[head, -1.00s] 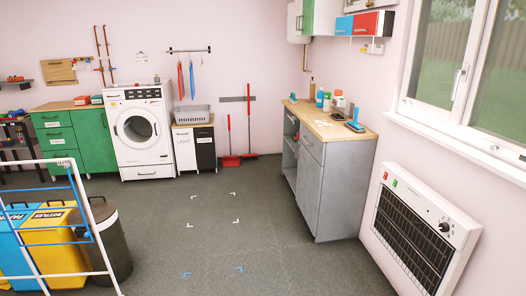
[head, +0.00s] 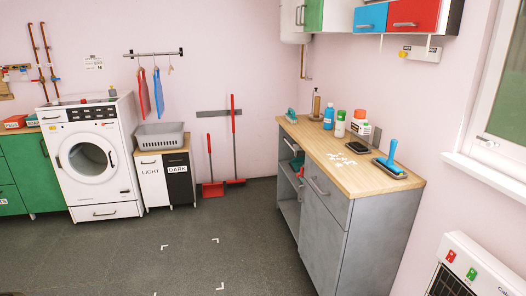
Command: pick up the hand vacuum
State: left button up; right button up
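I cannot clearly make out a hand vacuum. Several small items stand on the wooden-topped grey counter (head: 392,184) at the right. At its near end is a blue-handled tool (head: 391,154) with a dark, flat base. A red-and-white item (head: 360,116) stands near the wall, with a grey part beside it. A small teal item (head: 291,115) sits at the far left end of the counter. None of these is clear enough to name as the hand vacuum. Neither of my grippers is in view.
A blue bottle (head: 328,117), a white-and-green bottle (head: 340,124) and a brown bottle (head: 316,106) stand on the counter. A washing machine (head: 93,165), a grey basket (head: 159,136) and a heater (head: 462,273) are around. The floor (head: 200,250) before the counter is clear.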

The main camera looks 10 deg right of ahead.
aim_at(359, 136)
jog(key=i+j+z, duration=0.1)
jog(key=i+z, duration=0.2)
jog(key=i, duration=0.25)
jog(key=i+j+z, duration=0.3)
jog(key=i, duration=0.25)
jog(key=i+j+z, duration=0.25)
jog(key=i, duration=0.25)
